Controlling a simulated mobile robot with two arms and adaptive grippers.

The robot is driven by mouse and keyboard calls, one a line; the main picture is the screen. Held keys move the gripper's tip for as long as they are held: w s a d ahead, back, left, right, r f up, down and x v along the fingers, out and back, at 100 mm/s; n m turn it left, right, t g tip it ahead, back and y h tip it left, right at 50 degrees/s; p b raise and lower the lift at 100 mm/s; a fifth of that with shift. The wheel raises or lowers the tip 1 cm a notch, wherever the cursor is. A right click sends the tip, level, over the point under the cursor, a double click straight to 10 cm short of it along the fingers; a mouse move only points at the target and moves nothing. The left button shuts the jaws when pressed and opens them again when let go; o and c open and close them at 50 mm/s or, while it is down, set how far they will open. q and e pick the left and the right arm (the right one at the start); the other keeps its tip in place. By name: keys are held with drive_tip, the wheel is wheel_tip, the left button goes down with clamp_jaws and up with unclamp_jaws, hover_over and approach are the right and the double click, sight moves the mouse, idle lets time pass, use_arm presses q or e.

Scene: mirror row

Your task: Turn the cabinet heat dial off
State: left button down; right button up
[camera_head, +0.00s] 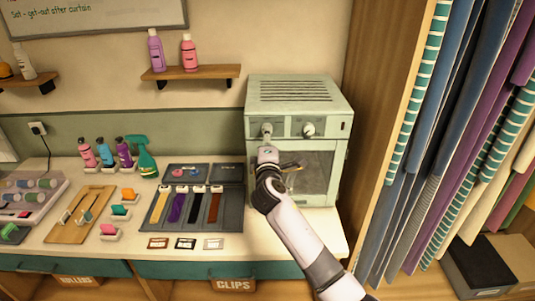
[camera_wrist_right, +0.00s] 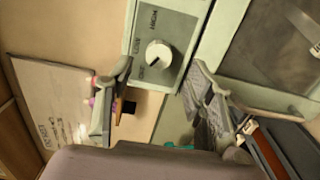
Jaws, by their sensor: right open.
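The cabinet (camera_head: 296,92) is a pale green box with a vented top and a glass door, standing at the right end of the counter. Its front panel has a left dial (camera_head: 267,129) and a right dial (camera_head: 308,130). My right gripper (camera_head: 268,150) is just in front of and below the left dial. In the right wrist view a white round dial (camera_wrist_right: 158,54) sits on a grey plate with HIGH and other small labels. The open, empty fingers of my right gripper (camera_wrist_right: 158,72) lie to either side of it. The dial's exact setting is unclear. My left gripper is not in view.
A dark tray (camera_head: 232,215) with several combs or swatches lies left of the cabinet. A green spray bottle (camera_head: 142,156) and other bottles stand behind. A wooden shelf unit with hanging towels (camera_head: 440,130) closes off the right side. The cabinet door has a handle (camera_wrist_right: 265,112).

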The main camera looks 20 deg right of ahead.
drive_tip(key=v, duration=0.7)
drive_tip(key=shift+s, duration=0.1)
